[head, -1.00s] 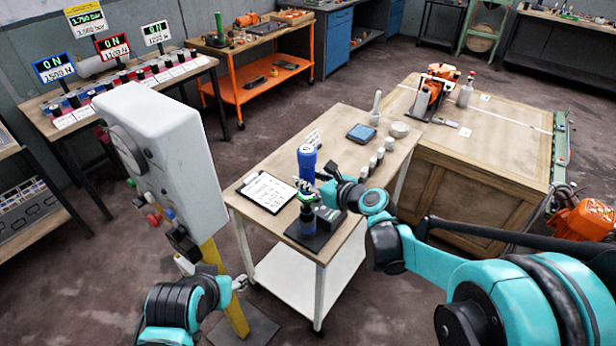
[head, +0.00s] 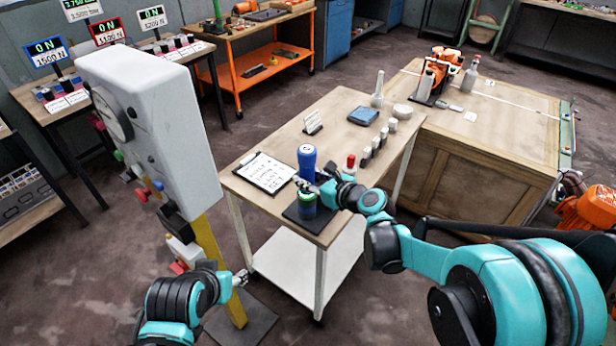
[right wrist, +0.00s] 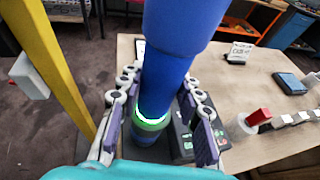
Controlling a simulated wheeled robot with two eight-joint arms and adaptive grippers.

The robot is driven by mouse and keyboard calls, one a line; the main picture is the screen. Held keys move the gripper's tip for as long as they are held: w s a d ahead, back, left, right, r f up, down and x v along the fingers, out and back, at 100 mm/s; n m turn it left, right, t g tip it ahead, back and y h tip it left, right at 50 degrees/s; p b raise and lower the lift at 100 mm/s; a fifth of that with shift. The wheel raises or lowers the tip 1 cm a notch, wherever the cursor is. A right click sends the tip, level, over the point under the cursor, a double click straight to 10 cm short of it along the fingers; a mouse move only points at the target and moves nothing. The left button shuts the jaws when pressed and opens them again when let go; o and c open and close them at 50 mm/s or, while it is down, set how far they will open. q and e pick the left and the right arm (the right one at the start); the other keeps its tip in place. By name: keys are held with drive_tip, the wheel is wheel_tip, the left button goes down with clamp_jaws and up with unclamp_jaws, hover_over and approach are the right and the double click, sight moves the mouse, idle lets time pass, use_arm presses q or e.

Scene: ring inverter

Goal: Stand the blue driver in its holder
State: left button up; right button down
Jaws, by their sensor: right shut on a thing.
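The blue driver (head: 307,158) stands upright over its dark holder (head: 300,221) on the near corner of the small table. My right gripper (head: 318,186) is shut on the driver from the right side. In the right wrist view the blue driver (right wrist: 172,60) runs down between the gripper's fingers (right wrist: 152,112). A glowing green and white ring shows at its lower end, above a bluish round part. I cannot tell how deep the driver sits in the holder. My left gripper (head: 240,279) is by the yellow post, away from the driver; its jaws are too small to read.
A clipboard (head: 265,172) lies left of the driver. A red-topped piece (head: 350,163) and several small cylinders stand to the right, with a blue-grey box (head: 363,116) behind. A white machine head (head: 150,130) on a yellow post stands to the left.

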idle(0.6)
drive_tip(key=c, duration=1)
unclamp_jaws()
drive_tip(key=shift+f, duration=0.1)
drive_tip(key=v, duration=1.2)
drive_tip(key=s+d+f+n+g+h, duration=0.1)
drive_tip(key=s+d+f+n+h, duration=0.1)
drive_tip(key=s+n, duration=0.4)
drive_tip(key=s+d+f+n+g+h, duration=0.1)
drive_tip(key=s+d+f+n+h, duration=0.1)
drive_tip(key=s+d+n+h, duration=0.2)
drive_tip(key=s+d+f+n+g+h, duration=0.1)
drive_tip(key=s+n, duration=0.8)
drive_tip(key=n, duration=0.9)
drive_tip(key=shift+s+d+f+g+h, duration=0.15)
drive_tip(key=shift+d+f+h, duration=0.15)
drive_tip(key=shift+d, duration=0.25)
drive_tip(key=shift+w+d+f+g+h, duration=0.1)
drive_tip(key=shift+d+f+h, duration=0.2)
drive_tip(key=shift+d, duration=0.25)
drive_tip(key=shift+s+d+f+g+h, duration=0.15)
drive_tip(key=shift+d+f+h, duration=0.2)
drive_tip(key=shift+d, duration=0.2)
